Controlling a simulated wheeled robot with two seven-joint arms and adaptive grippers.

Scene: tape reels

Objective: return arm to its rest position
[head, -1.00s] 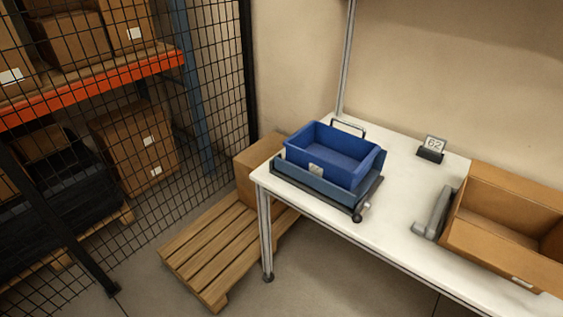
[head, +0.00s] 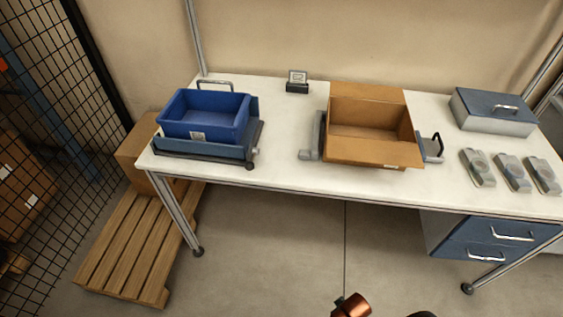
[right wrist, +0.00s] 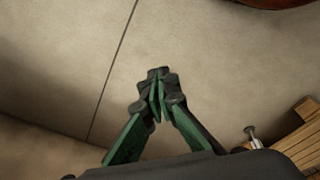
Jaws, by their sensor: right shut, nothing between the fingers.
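My right gripper (right wrist: 158,92) shows in the right wrist view, with its green and black fingers drawn together and nothing between them. It hangs over bare grey floor, apart from any object. In the head view a copper-coloured part of my own body shows at the bottom edge, and no gripper fingers can be made out there. My left gripper is not in view.
The white table (head: 290,181) holds a blue bin (head: 205,128), an open cardboard box (head: 372,151), a grey-blue case (head: 494,122) and several grey devices (head: 478,168). A wooden pallet (head: 130,250) lies at left. The floor before the table is clear.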

